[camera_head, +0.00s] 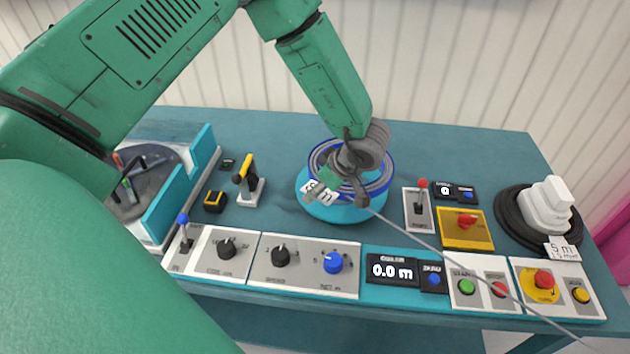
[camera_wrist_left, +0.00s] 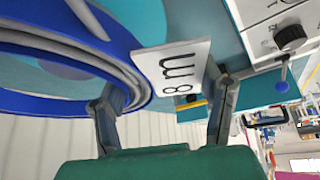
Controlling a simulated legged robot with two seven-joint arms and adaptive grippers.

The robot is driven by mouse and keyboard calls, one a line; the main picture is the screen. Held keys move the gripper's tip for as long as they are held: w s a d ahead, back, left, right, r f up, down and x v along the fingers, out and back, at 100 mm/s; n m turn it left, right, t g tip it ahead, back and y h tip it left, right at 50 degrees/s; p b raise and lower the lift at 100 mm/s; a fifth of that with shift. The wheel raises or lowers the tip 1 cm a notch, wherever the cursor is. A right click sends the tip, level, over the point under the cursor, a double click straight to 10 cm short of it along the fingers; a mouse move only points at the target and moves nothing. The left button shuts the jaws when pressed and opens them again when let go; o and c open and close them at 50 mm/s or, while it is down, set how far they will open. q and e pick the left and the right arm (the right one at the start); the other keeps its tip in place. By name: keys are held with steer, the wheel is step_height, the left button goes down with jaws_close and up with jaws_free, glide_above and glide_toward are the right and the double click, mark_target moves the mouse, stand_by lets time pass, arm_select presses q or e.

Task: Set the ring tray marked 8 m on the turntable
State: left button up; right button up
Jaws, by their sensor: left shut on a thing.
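The ring tray (camera_head: 383,170) is a blue ring with grey cable coiled in it. Its white tag (camera_head: 318,194) reads 8 m in the left wrist view (camera_wrist_left: 178,72). My left gripper (camera_head: 343,188) is shut on the ring tray at its tag side; its two fingers also show in the left wrist view (camera_wrist_left: 163,95). The tray is over the cyan turntable (camera_head: 345,214), roughly centred on it. I cannot tell whether the tray touches the turntable. My gripper hides part of the ring. My right gripper is not in view.
A control panel (camera_head: 255,262) with knobs, a 0.0 m display (camera_head: 391,270) and buttons lines the front edge. A black reel marked 5 m (camera_head: 510,215) with a white stack stands at right. A thin grey line (camera_head: 430,245) crosses the panel. The table behind the turntable is clear.

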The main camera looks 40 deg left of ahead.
arm_select(q)
steer(key=shift+a+f, duration=0.3)
steer(key=shift+a, duration=0.6)
steer(key=shift+a+f, duration=0.35)
steer(key=shift+d+f, duration=0.2)
steer(key=shift+f, duration=0.15)
steer(key=shift+d+f+b, duration=0.2)
steer(key=shift+d+b, duration=0.1)
steer(key=shift+b, duration=0.05)
steer(key=shift+a+f, duration=0.25)
steer(key=shift+f, duration=0.1)
steer(key=shift+a+f, duration=0.25)
steer(key=shift+a, duration=0.55)
steer(key=shift+d, duration=0.55)
steer(key=shift+d+f+b, duration=0.45)
steer(key=shift+d, duration=0.3)
steer(key=shift+d+f, duration=0.1)
steer(key=shift+f, duration=0.2)
steer(key=shift+a+f, duration=0.1)
steer(key=shift+a, duration=0.35)
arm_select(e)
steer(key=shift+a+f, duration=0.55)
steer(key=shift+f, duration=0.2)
